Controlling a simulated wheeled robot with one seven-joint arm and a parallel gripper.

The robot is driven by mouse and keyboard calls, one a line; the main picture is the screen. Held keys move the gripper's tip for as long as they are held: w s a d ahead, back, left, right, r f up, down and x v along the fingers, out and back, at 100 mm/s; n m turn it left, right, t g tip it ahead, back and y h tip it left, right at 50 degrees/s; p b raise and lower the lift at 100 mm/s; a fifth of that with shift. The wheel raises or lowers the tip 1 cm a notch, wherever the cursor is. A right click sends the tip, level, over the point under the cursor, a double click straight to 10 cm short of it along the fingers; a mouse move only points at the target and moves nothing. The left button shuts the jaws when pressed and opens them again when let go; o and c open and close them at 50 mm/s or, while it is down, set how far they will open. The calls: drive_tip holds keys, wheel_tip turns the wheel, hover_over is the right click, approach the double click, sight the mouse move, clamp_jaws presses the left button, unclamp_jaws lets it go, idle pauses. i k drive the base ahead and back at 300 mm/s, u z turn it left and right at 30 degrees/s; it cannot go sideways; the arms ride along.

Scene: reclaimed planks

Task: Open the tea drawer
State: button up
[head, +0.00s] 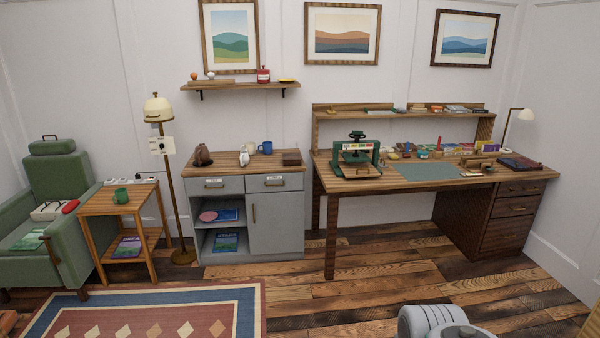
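A grey cabinet (277,225) with a wooden top stands against the back wall, left of the desk. It has two drawers side by side under its top, a left drawer (230,187) and a right drawer (290,185). Each has a dark handle and a small white label. The labels are too small to read, so I cannot tell which is the tea drawer. Both drawers look shut. My gripper is not in view; only a grey-white rounded part of my arm shows at the bottom edge, right of centre.
A floor lamp (172,190) and a side table (118,195) stand left of the cabinet. A wooden desk (330,192) stands on its right. A patterned rug (240,305) lies at the front left. The plank floor (330,300) before the cabinet is clear.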

sight(224, 184)
drive_tip(key=z, duration=0.15)
drive_tip(key=i, duration=2.45)
drive_tip(key=u, duration=0.55)
drive_tip(key=i, duration=1.15)
drive_tip(key=u, duration=1.7)
drive_tip(key=i, duration=0.9)
drive_tip(key=u, duration=0.55)
